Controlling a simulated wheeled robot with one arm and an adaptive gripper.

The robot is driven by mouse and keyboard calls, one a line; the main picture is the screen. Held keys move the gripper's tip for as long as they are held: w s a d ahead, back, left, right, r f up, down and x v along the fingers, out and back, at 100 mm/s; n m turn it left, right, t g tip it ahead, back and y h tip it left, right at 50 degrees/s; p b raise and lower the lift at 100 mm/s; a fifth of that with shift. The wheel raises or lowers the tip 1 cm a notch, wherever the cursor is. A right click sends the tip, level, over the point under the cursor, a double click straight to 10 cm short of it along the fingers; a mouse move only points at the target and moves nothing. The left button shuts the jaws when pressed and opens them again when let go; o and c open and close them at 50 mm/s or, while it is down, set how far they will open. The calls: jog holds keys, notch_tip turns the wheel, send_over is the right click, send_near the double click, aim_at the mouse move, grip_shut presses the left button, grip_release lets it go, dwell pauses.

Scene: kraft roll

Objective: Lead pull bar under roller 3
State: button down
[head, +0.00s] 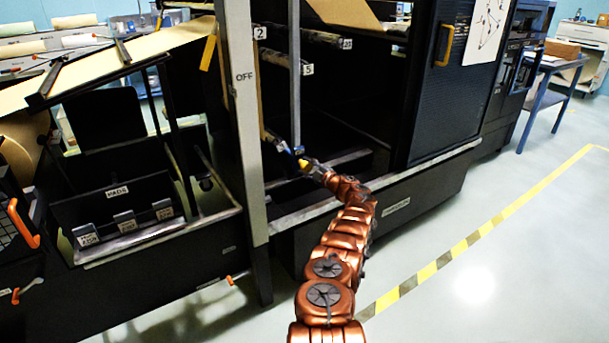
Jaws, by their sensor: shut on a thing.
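My gripper (308,165) reaches in through the open front of the dark machine and is shut on the pull bar (286,148). Only a small part of the bar shows, with blue and yellow spots at the fingertips. It lies low in the bay, close to the foot of a grey upright. A brown kraft strip (261,95) runs down beside the OFF post towards it. Rollers with tags 2 (261,33) and 5 (307,69) show above the gripper. I cannot make out a tag 3, and the bar's far end is hidden.
The light OFF post (245,110) stands close left of my gripper. A grey upright (295,80) stands just above it. A metal sill (305,215) runs under my arm. A black mesh door (450,95) stands at right.

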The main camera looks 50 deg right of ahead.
jog(key=shift+s+d+r+b, duration=0.3)
jog(key=shift+d+r+b, duration=0.55)
jog(key=shift+b, duration=1.05)
jog(key=shift+c, duration=0.7)
grip_release()
jog(key=shift+s+r+p, duration=0.15)
jog(key=shift+s+p, duration=0.05)
jog(key=shift+p, duration=0.85)
jog(key=s+a+p, duration=0.3)
jog(key=s+p, duration=0.5)
jog(key=p, duration=0.6)
jog(key=shift+f, duration=0.2)
